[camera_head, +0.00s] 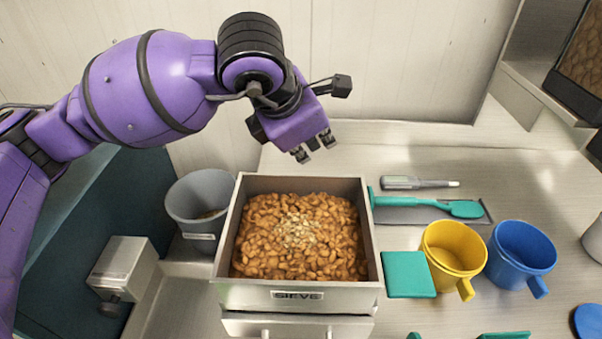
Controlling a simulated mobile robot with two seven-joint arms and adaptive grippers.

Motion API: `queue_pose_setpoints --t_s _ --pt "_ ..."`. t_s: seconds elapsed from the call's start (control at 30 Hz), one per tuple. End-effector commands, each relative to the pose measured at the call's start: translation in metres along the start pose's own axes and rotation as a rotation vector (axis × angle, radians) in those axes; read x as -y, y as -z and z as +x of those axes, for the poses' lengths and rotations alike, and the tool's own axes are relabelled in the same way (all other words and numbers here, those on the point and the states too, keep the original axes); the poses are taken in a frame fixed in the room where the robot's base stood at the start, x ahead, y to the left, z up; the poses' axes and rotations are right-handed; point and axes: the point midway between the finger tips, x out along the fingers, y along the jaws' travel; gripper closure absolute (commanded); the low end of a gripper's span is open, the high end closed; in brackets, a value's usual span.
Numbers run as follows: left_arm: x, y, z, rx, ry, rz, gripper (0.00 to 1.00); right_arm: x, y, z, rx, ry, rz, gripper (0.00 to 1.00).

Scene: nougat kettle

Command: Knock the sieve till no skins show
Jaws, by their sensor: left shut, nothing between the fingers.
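The sieve (297,296) is a square metal box labelled SIEVE, standing level at the front middle of the steel counter. It is full of brown nuts (262,247). A patch of pale, cream-coloured bits, which look like skins (299,230), shows on top of the nuts near the middle. My left gripper (317,153) is shut and empty. It hangs above the sieve's back edge, pointing down, and appears apart from the sieve. My right gripper is not in view.
A grey bucket (187,213) stands close left of the sieve. To the right lie a teal spatula (425,204), a grey-handled tool (415,183), a teal square (408,274), a yellow cup (440,253) and a blue cup (522,250). The counter behind them is clear.

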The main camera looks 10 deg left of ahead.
Motion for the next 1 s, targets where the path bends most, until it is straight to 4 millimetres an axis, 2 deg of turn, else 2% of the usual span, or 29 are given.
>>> queue_pose_setpoints --t_s 0.1,0.4,1.0 --pt "-0.008 -0.009 -0.013 0.005 -0.006 0.0 1.0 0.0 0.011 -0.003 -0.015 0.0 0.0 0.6" --pt "-0.021 -0.022 -0.031 0.004 -0.004 0.001 1.0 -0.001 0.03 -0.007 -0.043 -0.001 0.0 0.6" --pt "-0.021 -0.021 -0.03 0.002 -0.001 0.0 1.0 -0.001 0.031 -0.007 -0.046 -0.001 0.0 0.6"
